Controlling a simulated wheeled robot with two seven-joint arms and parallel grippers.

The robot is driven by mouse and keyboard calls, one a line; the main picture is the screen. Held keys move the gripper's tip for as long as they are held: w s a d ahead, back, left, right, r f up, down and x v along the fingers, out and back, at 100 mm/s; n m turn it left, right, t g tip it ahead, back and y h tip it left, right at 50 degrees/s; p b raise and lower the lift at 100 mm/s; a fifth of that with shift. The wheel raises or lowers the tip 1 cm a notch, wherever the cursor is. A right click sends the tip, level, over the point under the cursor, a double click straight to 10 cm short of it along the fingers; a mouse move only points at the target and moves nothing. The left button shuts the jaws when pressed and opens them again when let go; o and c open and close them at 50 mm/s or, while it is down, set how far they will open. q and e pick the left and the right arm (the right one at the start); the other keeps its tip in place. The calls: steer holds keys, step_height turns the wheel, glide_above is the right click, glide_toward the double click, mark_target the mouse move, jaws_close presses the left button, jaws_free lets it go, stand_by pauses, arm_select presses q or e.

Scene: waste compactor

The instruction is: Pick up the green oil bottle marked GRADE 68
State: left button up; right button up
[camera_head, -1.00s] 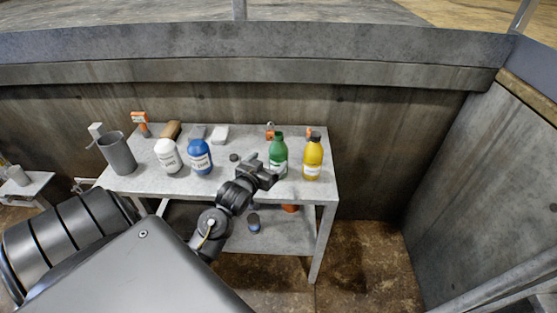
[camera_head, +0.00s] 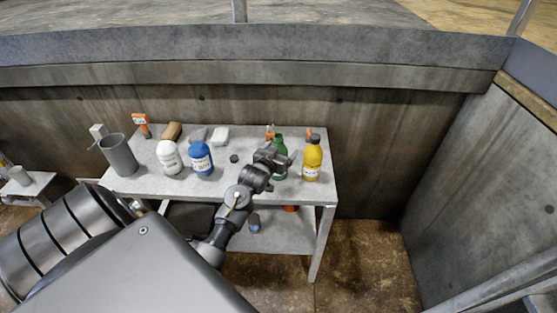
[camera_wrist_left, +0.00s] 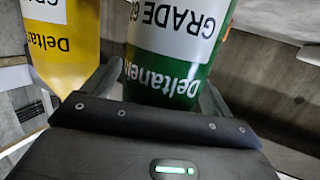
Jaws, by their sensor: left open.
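The green oil bottle (camera_head: 281,146) stands upright on the grey table, right of centre. In the head view my left gripper (camera_head: 276,160) covers much of it. In the left wrist view the green bottle (camera_wrist_left: 175,50) appears upside down, with a white label reading "GRADE 6" and the last digit cut off. It stands between the fingers of my open left gripper (camera_wrist_left: 162,92), with a finger on either side. Whether the fingers touch it I cannot tell. My right gripper is not in view.
A yellow bottle (camera_head: 312,160) stands close to the right of the green one. It also shows beside a finger in the left wrist view (camera_wrist_left: 62,45). A blue bottle (camera_head: 201,158), a white bottle (camera_head: 168,156) and a grey cylinder (camera_head: 119,155) stand further left on the table (camera_head: 225,184).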

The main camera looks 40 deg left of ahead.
arm_select(q)
steer(key=c, duration=1.3)
steer(key=shift+c, duration=0.2)
steer(key=shift+r, duration=0.25)
steer(key=shift+r+b, duration=0.35)
steer(key=shift+r, duration=0.4)
steer(key=s+r, duration=0.1)
steer(key=r, duration=0.1)
steer(key=s+r, duration=0.2)
steer(key=s+d+r, duration=0.1)
steer(key=r, duration=0.1)
steer(key=shift+s+r, duration=0.25)
steer(key=shift+r, duration=0.1)
steer(key=r+v, duration=0.2)
steer(key=v, duration=0.8)
steer(key=shift+w+a, duration=0.15)
steer(key=shift+a, duration=0.15)
steer(key=shift+r, duration=0.15)
